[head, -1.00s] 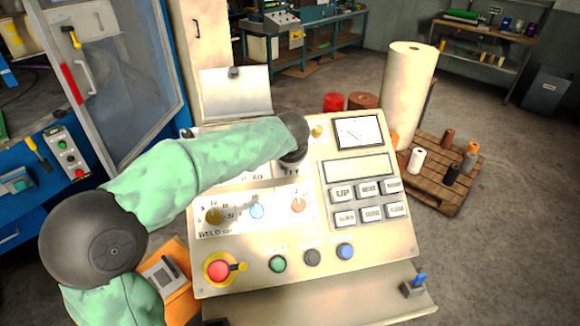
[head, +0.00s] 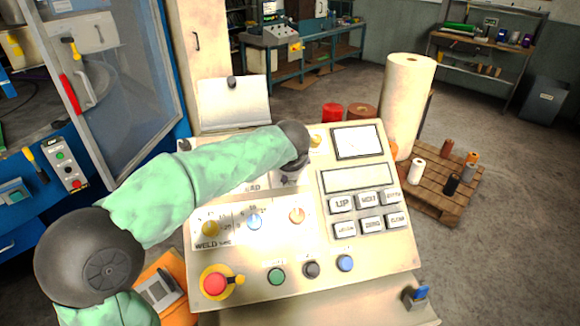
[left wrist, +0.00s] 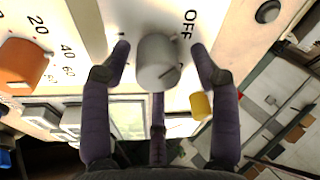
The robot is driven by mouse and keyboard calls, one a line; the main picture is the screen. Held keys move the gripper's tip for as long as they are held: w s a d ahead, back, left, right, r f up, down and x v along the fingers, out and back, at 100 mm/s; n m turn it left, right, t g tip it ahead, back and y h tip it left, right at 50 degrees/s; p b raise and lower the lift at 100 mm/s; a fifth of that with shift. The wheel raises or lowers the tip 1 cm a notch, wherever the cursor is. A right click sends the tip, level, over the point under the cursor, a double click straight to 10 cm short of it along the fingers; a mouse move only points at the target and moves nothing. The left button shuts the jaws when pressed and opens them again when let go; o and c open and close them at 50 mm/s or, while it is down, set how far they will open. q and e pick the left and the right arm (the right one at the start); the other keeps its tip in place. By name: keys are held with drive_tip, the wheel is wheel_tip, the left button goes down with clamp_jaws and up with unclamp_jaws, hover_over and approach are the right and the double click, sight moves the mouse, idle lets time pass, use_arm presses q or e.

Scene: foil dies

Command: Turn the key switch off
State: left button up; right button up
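In the left wrist view a round grey knob (left wrist: 157,62) with a dark pointer line sits on the cream panel, with the printed word OFF (left wrist: 188,25) at its upper right. My left gripper (left wrist: 160,48) has its purple fingers apart on both sides of the knob, with narrow gaps showing. A yellow brass-coloured piece (left wrist: 201,105) stands beside the right finger; it also shows in the head view (head: 317,140). I cannot tell for sure which of the two is the key switch. In the head view my left wrist hides the knob. My right gripper is not in view.
The sloping control panel (head: 390,270) carries a red stop button (head: 214,283), several coloured push buttons, small dials, a screen (head: 356,180) and a meter (head: 357,142). An orange knob (left wrist: 22,62) is left in the wrist view. A tall white roll (head: 408,100) stands behind.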

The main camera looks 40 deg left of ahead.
use_arm(q)
drive_tip(key=shift+s, duration=0.1)
drive_tip(key=v, duration=1.2)
idle(0.4)
